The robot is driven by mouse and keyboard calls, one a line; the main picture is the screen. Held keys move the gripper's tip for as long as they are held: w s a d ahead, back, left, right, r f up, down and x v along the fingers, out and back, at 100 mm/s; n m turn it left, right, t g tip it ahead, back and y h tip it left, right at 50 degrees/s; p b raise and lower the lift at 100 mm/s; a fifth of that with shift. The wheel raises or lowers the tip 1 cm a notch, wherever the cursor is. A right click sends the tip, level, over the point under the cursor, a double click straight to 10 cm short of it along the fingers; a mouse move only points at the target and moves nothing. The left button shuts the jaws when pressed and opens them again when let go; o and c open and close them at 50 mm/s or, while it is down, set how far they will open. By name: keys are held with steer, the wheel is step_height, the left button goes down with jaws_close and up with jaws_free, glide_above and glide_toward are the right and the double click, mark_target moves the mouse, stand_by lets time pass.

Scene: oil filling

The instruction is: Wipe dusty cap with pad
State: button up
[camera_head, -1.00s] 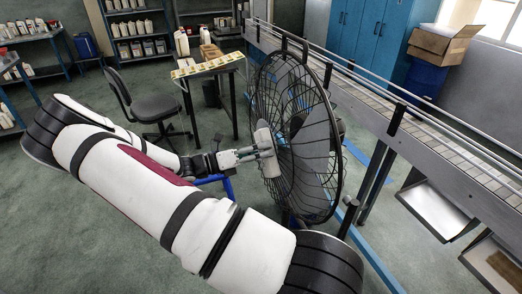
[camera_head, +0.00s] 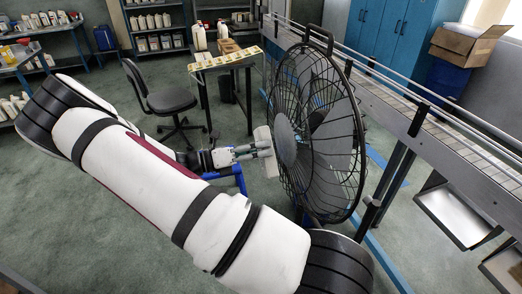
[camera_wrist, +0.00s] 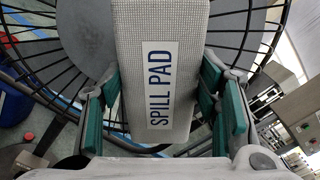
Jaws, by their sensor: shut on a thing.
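The spill pad, a light grey textured block with a "SPILL PAD" label, fills the middle of the wrist view (camera_wrist: 160,40). It is a pale upright piece in the head view (camera_head: 265,150). My gripper (camera_head: 258,151) is shut on it, with green-lined fingers on both sides. The round grey cap (camera_head: 285,139) sits at the centre of the black wire fan (camera_head: 318,182). The pad is in front of the cap and hides part of it; I cannot tell whether they touch. Grey round surface shows on both sides of the pad in the wrist view (camera_wrist: 87,33).
A conveyor (camera_head: 440,120) with metal rails runs behind and right of the fan. A chair (camera_head: 165,98) and a small table (camera_head: 222,62) stand beyond my arm. Metal trays (camera_head: 455,212) hang under the conveyor. Green floor is open at the left.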

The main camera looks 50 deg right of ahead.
steer(key=shift+a, duration=0.1)
steer(key=shift+b+v, duration=0.45)
steer(key=shift+v, duration=0.95)
steer(key=shift+w, duration=0.15)
